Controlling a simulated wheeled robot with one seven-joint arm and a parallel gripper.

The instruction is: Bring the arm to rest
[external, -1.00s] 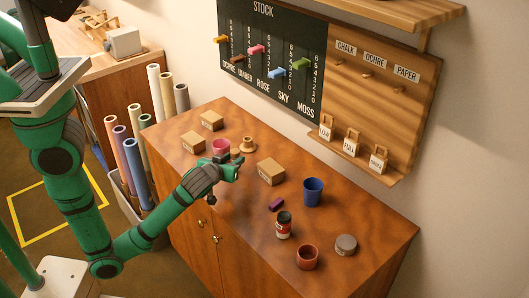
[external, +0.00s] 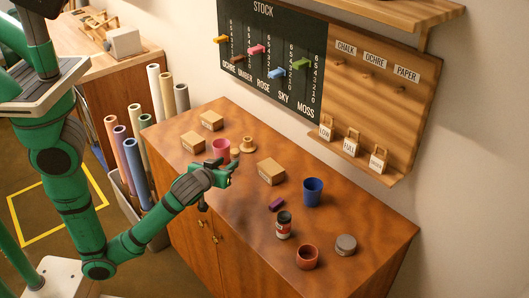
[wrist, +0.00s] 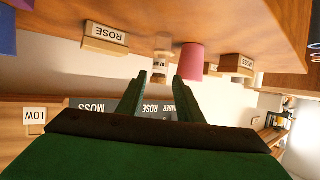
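My gripper (external: 231,170) is over the front part of the wooden cabinet top (external: 335,222), in front of the pink cup (external: 221,146). In the wrist view its two fingers (wrist: 161,82) stand apart with nothing held between them. The wrist view is upside down; the pink cup (wrist: 190,62) shows beyond the fingers, apart from them. My arm is bent and reaches in from the left, with its elbow low beside the cabinet.
Rolled tubes (external: 135,168) stand left. The stock board (external: 272,55) hangs behind.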

